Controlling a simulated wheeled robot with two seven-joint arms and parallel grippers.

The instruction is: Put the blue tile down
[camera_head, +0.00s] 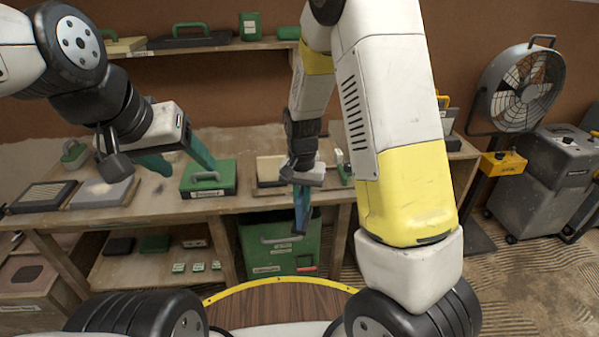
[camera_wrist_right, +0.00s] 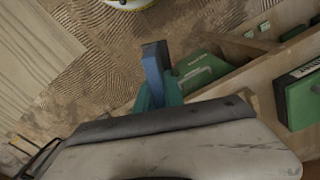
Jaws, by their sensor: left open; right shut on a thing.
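My right gripper (camera_head: 303,190) is shut on the blue tile (camera_head: 301,216), which hangs edge-on below it in front of the bench's front edge. In the right wrist view the blue tile (camera_wrist_right: 154,68) stands out between the teal fingers (camera_wrist_right: 160,95), apart from any surface that I can see. My left gripper (camera_head: 188,166) is open and empty, with its teal fingers spread above the bench near a green case.
A green bin (camera_head: 280,240) stands beneath. A fan (camera_head: 520,85) stands at right. Bare bench shows around the items.

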